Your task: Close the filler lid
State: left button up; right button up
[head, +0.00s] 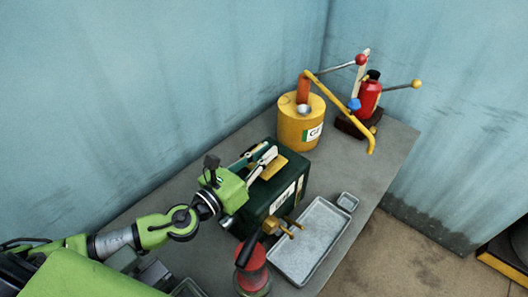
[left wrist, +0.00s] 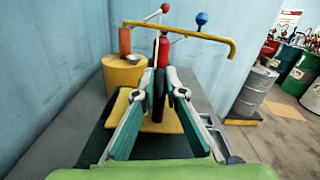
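The dark green oil box (head: 290,188) stands on the grey bench, with a white label on its front and a brass tap (head: 284,229). A yellow plate, apparently the filler lid (head: 274,168), is on its top. I cannot tell how far it is tilted. My left gripper (head: 265,155) is over the box top, its fingers beside the yellow plate. In the left wrist view the fingertips (left wrist: 160,78) are apart, with the yellow plate (left wrist: 158,118) below and between them. Contact cannot be told. A dark upright part between the fingers is unclear. My right gripper is not in view.
A yellow drum (head: 300,128) with a curved yellow pipe (head: 352,120) stands behind the box, near a red bottle (head: 368,97). A red jar (head: 252,277) stands near the tray.

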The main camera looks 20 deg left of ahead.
pick_arm(q)
jog(key=o, duration=0.3)
jog(key=shift+s+d+f, duration=0.1)
jog(key=shift+f, duration=0.2)
jog(key=shift+r, duration=0.15)
jog(key=shift+r, duration=0.1)
notch_tip(320, 180, up, 10)
jog(key=shift+f, duration=0.1)
